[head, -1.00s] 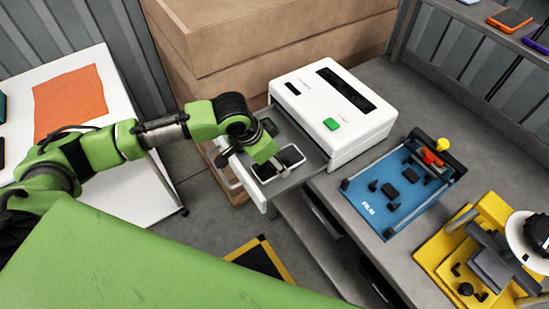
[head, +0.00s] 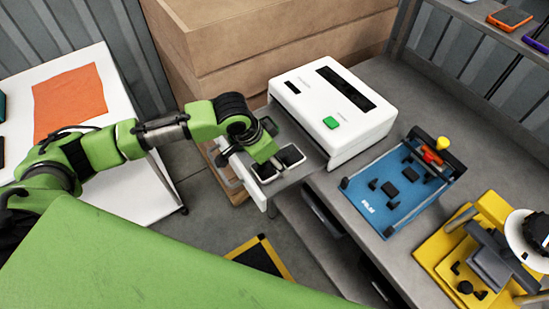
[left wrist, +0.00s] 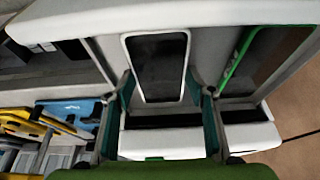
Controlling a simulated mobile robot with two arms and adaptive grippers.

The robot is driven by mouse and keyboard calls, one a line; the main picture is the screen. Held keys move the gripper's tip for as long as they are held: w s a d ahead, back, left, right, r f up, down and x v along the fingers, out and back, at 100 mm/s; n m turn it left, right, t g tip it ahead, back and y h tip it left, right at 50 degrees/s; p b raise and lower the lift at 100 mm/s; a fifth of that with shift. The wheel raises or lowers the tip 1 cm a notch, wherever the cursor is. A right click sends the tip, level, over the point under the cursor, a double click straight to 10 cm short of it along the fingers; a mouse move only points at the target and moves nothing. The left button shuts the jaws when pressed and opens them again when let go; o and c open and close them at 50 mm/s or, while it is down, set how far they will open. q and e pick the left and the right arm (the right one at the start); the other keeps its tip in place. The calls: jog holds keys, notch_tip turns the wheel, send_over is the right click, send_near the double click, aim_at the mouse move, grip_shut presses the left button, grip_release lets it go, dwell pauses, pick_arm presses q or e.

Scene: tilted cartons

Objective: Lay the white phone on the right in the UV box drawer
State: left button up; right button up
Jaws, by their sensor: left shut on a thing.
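The white phone (left wrist: 158,68), with a black screen, lies between the two fingers of my left gripper (left wrist: 162,108) in the left wrist view. In the head view, one finger crosses it and its screen (head: 290,156) shows on both sides. My left gripper (head: 274,161) is shut on it, low at the open drawer (head: 291,183) of the white UV box (head: 345,125). Whether the phone touches the drawer floor is hard to tell. The right gripper is not in view.
A dark thing with a green edge (left wrist: 238,58) lies beside the phone, on the carton side. Large brown cartons (head: 250,65) stand behind the drawer. A blue board (head: 395,190) and a yellow machine (head: 465,255) stand on the grey bench. A white table (head: 110,195) is at left.

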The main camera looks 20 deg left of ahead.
pick_arm(q)
jog(key=o, duration=1.3)
jog(key=v, duration=1.2)
